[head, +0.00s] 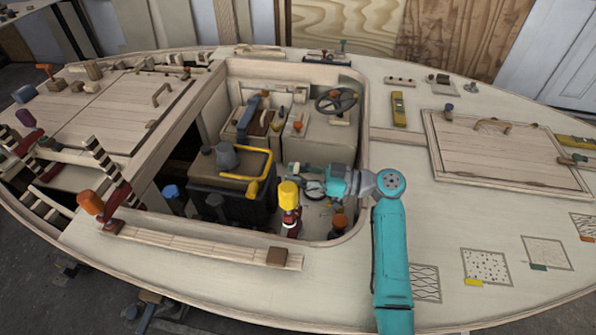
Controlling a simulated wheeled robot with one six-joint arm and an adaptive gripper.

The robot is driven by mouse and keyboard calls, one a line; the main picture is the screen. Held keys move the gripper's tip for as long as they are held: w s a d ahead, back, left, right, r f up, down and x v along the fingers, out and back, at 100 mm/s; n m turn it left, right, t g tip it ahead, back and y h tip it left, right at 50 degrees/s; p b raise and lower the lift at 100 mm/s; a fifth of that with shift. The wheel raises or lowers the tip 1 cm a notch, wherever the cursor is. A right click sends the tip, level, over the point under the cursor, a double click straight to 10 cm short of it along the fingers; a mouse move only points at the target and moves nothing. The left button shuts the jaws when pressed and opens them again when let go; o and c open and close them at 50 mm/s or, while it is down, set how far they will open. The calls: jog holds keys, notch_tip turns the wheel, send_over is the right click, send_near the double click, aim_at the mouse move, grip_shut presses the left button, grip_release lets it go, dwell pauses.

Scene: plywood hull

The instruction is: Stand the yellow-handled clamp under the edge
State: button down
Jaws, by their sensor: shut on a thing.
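The yellow-handled clamp (289,196) is upright inside the open cockpit well, near its front edge (225,250). Its yellow handle is at the top, with a pale and dark red body below. My gripper (304,187) reaches in from the right and is shut on the clamp, close to its handle. The fingers are small and partly hidden behind the clamp. The clamp's lower end is near the well's front rim, and I cannot tell whether it touches anything.
A dark box (236,205) with a yellow bent handle stands left of the clamp. An orange-topped object (339,222) is to its right. A steering wheel (336,100) is behind. Orange-handled clamps (90,203) stand at the left. The deck right of my arm holds a hatch (500,150).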

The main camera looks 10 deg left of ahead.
jog(key=shift+s, duration=1.95)
jog(key=shift+s+a, duration=0.15)
jog(key=shift+s, duration=2.05)
jog(key=c, duration=0.8)
grip_release()
jog(key=d, duration=1.2)
jog(key=shift+s, duration=0.3)
